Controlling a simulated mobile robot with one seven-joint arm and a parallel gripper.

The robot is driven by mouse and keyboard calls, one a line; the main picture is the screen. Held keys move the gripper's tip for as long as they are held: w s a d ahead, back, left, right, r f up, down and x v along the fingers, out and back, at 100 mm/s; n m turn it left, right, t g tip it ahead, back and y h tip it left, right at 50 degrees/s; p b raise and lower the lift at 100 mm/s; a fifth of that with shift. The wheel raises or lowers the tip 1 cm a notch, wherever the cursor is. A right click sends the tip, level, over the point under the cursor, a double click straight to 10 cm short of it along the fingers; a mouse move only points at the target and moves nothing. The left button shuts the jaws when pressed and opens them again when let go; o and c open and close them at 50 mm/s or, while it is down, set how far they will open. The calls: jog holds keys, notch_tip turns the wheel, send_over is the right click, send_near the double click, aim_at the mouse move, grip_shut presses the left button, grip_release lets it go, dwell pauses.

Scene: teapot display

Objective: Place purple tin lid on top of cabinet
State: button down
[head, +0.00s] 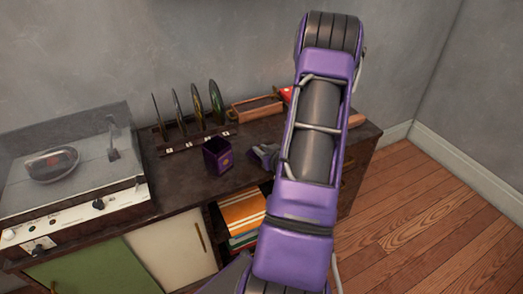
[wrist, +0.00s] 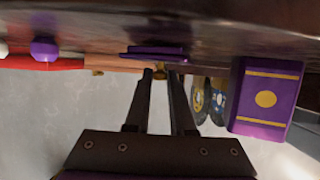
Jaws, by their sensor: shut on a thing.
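The purple tin lid (wrist: 157,53) shows in the wrist view, a flat purple disc with a small gold knob. My gripper (wrist: 161,72) is shut on the knob. The view is upside down, and the lid lies at or just above the dark cabinet top; I cannot tell if they touch. The cabinet (head: 180,190) has a dark brown top. The open purple tin (head: 217,155) stands upright on it, left of my gripper (head: 263,155) in the head view. It also shows at the right of the wrist view (wrist: 265,97). My arm hides the lid in the head view.
Several upright discs (head: 197,108) stand in a rack at the back. A wooden tray (head: 257,108) and a red object (head: 287,93) are behind my gripper. Bare top lies around the tin.

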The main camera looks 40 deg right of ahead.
jog(key=shift+f+b, duration=0.3)
jog(key=c, duration=0.8)
grip_release()
jog(key=shift+r, duration=0.15)
jog(key=shift+o, duration=0.2)
jog(key=shift+r, duration=0.1)
jog(key=shift+s+r+p, duration=0.15)
jog(key=shift+s+p, duration=0.05)
jog(key=shift+p, duration=0.2)
jog(key=v, duration=1.1)
jog(key=shift+s+p, duration=0.3)
jog(key=shift+p, duration=0.1)
jog(key=shift+a+r, duration=0.1)
